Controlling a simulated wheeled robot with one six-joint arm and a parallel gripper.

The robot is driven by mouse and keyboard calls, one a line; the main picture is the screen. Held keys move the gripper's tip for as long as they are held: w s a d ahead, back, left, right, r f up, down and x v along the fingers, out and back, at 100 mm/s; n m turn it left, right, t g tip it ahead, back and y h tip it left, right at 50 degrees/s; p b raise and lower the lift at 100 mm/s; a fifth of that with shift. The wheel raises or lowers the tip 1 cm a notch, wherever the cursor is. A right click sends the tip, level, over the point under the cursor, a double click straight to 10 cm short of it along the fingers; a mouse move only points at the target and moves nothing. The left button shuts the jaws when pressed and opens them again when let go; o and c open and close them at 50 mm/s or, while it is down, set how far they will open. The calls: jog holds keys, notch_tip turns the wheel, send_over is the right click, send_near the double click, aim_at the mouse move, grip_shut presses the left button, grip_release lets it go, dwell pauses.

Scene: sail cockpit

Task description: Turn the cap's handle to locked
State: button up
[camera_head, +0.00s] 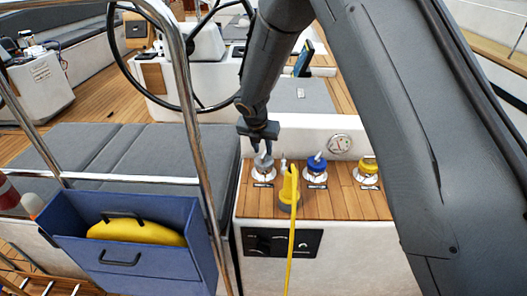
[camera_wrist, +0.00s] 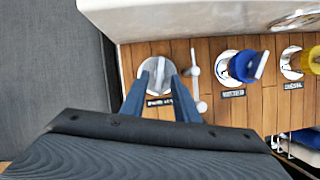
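The row of caps on the wooden ledge includes a grey cap (camera_head: 263,172), a blue cap (camera_head: 316,167) and a yellow cap (camera_head: 368,165). My gripper (camera_head: 263,151) points down right above the grey cap. The blue cap's raised handle (camera_wrist: 261,65) is clear of the gripper. Labels sit in front of the caps, too small to read.
A pale lever-like fitting (camera_wrist: 195,75) stands just right of the fingers. A yellow plug with a cord (camera_head: 289,185) stands close on the ledge. A white wall with a round gauge (camera_head: 340,144) rises behind, and a grey cushion (camera_wrist: 50,80) lies left.

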aim_at(264, 154)
jog(key=shift+x, duration=1.65)
grip_shut()
